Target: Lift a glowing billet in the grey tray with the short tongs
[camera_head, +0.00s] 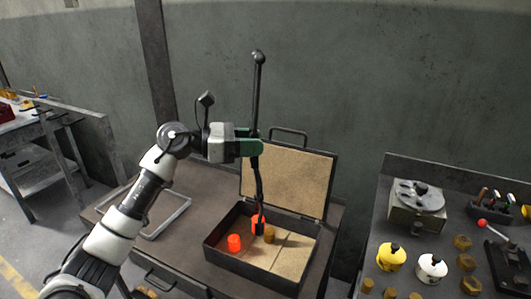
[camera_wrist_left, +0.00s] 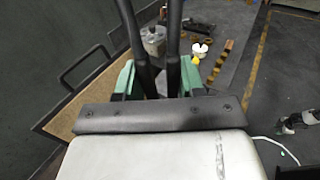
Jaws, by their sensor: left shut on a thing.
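My left gripper (camera_head: 250,141) is shut on the handles of the dark short tongs (camera_head: 258,90), which stand upright above the open dark grey tray (camera_head: 228,258). In the left wrist view the two tong arms (camera_wrist_left: 172,50) show between my green fingers. The tong tips reach down into the tray at a glowing orange billet (camera_head: 255,222), which is partly hidden behind them. I cannot tell whether the tips grip it or only touch it. A second glowing billet (camera_head: 234,243) stands in the tray at left. A dull golden billet (camera_head: 269,235) stands just right of the tips.
The tray's lined lid (camera_head: 290,178) stands open behind it. A pale rectangular frame (camera_head: 165,226) lies on the table at left. At right, a bench holds a yellow pot (camera_head: 391,257), a white pot (camera_head: 431,268), brass pieces and a red-knobbed lever (camera_head: 482,223).

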